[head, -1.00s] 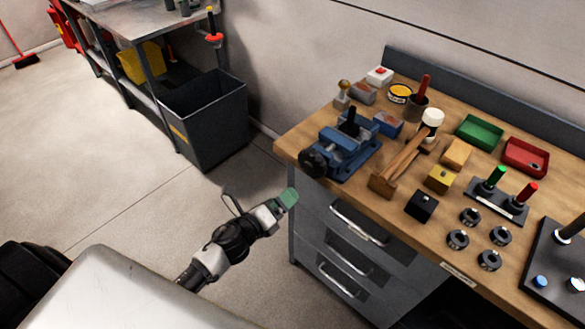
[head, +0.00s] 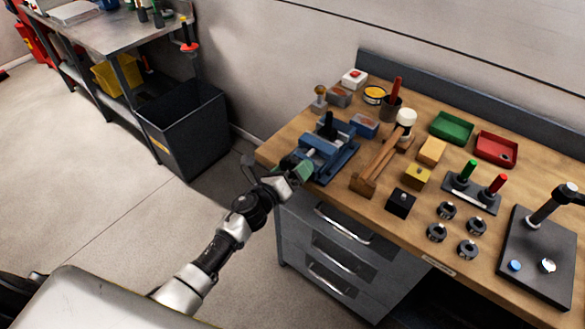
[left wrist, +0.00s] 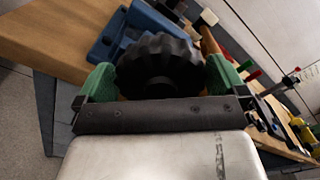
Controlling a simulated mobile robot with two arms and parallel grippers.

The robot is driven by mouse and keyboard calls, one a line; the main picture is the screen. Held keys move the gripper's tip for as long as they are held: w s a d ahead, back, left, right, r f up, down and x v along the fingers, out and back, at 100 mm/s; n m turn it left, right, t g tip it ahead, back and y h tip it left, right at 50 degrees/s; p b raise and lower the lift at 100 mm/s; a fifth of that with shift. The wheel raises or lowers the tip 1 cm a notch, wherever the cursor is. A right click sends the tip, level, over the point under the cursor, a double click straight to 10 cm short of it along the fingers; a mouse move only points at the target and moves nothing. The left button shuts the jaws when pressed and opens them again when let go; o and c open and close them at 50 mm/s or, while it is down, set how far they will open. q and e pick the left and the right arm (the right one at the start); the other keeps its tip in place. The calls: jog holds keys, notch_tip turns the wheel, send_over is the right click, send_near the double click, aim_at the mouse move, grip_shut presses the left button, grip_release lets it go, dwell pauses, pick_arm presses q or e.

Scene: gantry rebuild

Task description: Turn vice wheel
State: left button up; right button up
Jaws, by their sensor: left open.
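The blue vice (head: 330,150) stands at the near left corner of the wooden workbench. Its black ribbed wheel (left wrist: 160,66) fills the middle of the left wrist view; in the head view my gripper mostly hides it. My left gripper (head: 298,172) is at the front of the vice, at the wheel. In the left wrist view its green fingers (left wrist: 158,80) stand open, one on each side of the wheel. I cannot tell whether either finger touches the rim. My right gripper is in neither view.
A wooden mallet (head: 380,160), a yellow block (head: 417,176) and a black block (head: 400,202) lie right of the vice. Drawers with handles (head: 342,222) are below the bench edge. A dark bin (head: 185,130) stands on the floor to the left.

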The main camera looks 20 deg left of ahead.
pick_arm(q)
jog(key=c, duration=0.7)
jog(key=shift+n, duration=0.3)
